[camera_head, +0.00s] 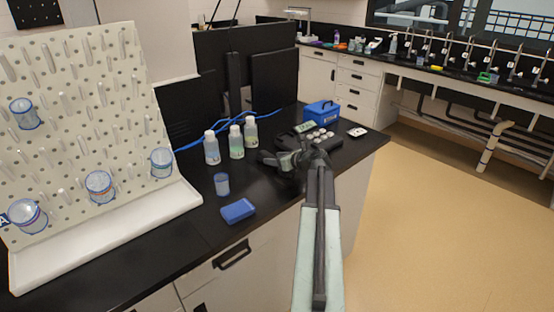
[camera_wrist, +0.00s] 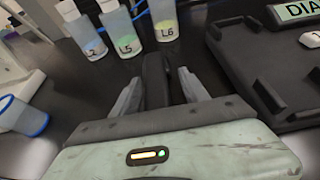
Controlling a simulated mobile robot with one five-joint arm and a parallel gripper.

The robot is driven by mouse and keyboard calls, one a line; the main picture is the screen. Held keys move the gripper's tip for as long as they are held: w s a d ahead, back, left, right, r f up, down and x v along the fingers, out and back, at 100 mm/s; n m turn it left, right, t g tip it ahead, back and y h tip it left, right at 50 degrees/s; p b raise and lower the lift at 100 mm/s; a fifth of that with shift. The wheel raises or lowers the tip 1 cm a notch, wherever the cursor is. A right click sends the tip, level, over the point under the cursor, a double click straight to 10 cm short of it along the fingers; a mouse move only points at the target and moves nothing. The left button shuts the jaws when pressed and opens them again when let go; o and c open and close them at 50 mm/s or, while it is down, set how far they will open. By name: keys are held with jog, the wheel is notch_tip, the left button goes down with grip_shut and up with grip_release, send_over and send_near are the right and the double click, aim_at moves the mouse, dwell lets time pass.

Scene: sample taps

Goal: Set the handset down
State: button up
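The handset (camera_wrist: 156,78) is a dark bar between the two grey fingers of my gripper (camera_wrist: 160,88) in the wrist view. In the head view, my gripper (camera_head: 282,160) is low over the black bench, just left of the phone base (camera_head: 321,145). The base is dark, with pale round keys and a greenish display (camera_head: 305,127). In the wrist view the base (camera_wrist: 235,60) is at the right, apart from the fingers, and its display reads "DIA", cut by the edge.
Several capped bottles (camera_head: 236,142) stand just behind my gripper. A clear cup (camera_head: 222,184) and a blue box (camera_head: 238,210) are at the left front. Another blue box (camera_head: 321,112) stands behind the phone. A white pegboard rack (camera_head: 85,110) fills the left.

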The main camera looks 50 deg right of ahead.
jog(key=shift+r+p, duration=0.3)
jog(key=shift+r, duration=0.05)
jog(key=p+v, duration=0.4)
jog(key=v, duration=0.6)
jog(key=shift+s+r, duration=0.1)
jog(key=shift+s, duration=0.85)
